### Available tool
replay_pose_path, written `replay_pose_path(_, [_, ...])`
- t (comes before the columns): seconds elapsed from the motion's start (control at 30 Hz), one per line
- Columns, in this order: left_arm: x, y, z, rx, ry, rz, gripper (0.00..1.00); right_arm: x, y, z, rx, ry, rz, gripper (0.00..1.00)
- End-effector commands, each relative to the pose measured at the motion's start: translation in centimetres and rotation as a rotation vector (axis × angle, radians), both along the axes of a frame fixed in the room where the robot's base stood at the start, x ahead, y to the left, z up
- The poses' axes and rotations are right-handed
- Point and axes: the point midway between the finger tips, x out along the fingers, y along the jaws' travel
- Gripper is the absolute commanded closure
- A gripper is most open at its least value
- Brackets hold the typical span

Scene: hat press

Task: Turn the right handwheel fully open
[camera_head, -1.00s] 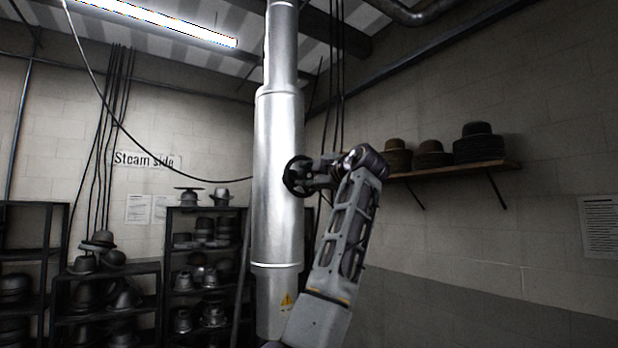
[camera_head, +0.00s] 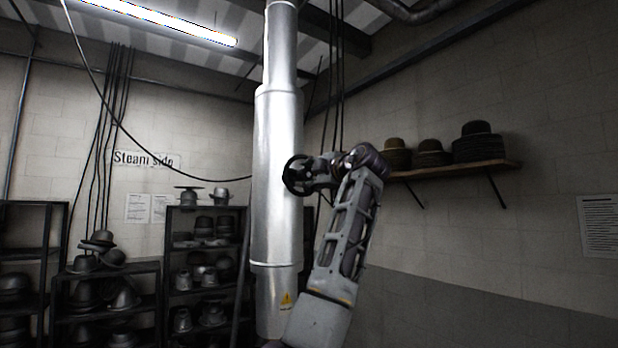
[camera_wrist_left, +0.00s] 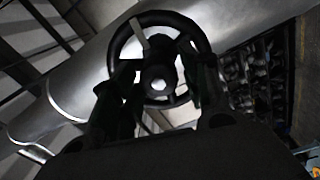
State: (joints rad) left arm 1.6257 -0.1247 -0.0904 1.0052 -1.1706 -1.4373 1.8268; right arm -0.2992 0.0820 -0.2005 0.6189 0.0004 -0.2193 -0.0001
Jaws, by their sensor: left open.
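A dark round handwheel (camera_head: 297,175) sits on the right side of the vertical silver pipe (camera_head: 276,215). In the left wrist view the handwheel (camera_wrist_left: 190,28) shows as a black ring with spokes and a bright hub. My left gripper (camera_head: 316,176) is at the wheel's right side in the head view. In the wrist view its open fingers (camera_wrist_left: 158,88) stand on either side of the hub, overlapping the lower part of the ring. I cannot tell whether they touch the wheel. My right gripper is out of view.
Dark racks with several hats (camera_head: 205,235) stand at the left behind the pipe. A wooden wall shelf (camera_head: 460,170) with hats is at the right. Cables hang behind the pipe. The space right of my arm looks clear.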

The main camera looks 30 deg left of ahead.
Motion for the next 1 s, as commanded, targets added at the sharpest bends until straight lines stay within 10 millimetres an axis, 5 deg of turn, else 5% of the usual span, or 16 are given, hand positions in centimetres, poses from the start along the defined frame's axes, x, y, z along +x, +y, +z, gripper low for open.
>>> replay_pose_path(1.0, [-5.8,-10.0,-0.3,-0.002,0.002,-0.001,0.54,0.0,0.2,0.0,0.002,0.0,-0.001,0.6])
